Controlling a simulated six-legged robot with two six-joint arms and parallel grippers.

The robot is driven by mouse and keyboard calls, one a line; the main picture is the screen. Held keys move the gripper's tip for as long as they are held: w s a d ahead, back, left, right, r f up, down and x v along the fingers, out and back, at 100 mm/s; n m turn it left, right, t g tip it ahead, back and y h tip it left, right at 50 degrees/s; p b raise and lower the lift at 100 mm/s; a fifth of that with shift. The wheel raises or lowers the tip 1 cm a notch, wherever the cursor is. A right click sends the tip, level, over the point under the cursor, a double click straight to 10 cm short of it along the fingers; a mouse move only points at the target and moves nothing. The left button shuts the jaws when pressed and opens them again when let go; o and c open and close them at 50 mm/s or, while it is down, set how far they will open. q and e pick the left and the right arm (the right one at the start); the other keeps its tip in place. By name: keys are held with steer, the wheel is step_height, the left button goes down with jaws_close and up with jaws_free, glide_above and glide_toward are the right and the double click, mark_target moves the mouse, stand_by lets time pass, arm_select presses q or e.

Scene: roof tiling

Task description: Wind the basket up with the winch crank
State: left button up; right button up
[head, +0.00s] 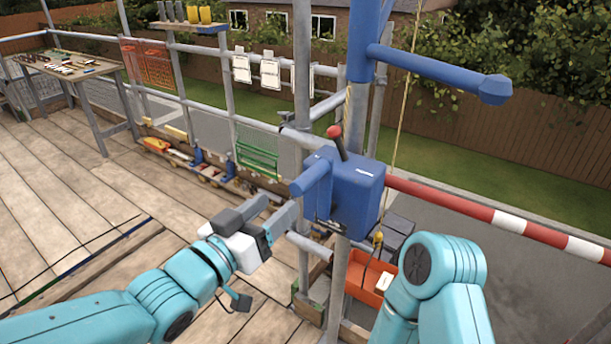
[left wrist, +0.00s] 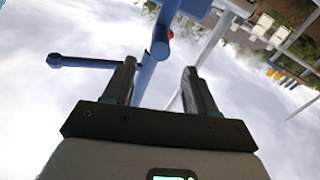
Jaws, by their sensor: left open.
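The winch is a blue box (head: 352,190) on a grey post, with a red-tipped lever (head: 335,134) on top. A blue cylindrical grip (head: 312,177), apparently the crank handle, sticks out on its left. My left gripper (head: 281,207) is open and empty, just left of and below that grip. In the left wrist view the grip's end (left wrist: 160,50) lies between and beyond the open fingers (left wrist: 160,78). The orange basket (head: 368,278) hangs low behind the post, below a yellow hook (head: 378,238); my right arm partly hides it. My right gripper is out of view.
A blue jib arm (head: 440,74) reaches right above the winch, with a rope (head: 403,100) hanging down. A red-white barrier (head: 485,213) runs right. Scaffold rails and a green rack (head: 257,155) stand behind. The plank deck (head: 120,190) is open at left; a table (head: 68,66) stands far left.

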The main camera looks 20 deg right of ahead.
mark_target(306, 182)
arm_select(q)
steer(key=p+x, duration=0.2)
steer(key=x, duration=0.7)
steer(key=shift+s, duration=0.15)
steer(key=shift+x, duration=0.85)
steer(key=shift+a, duration=0.15)
steer(key=c, duration=0.3)
steer(key=shift+f, duration=0.1)
jaws_close()
steer(key=shift+s, duration=0.1)
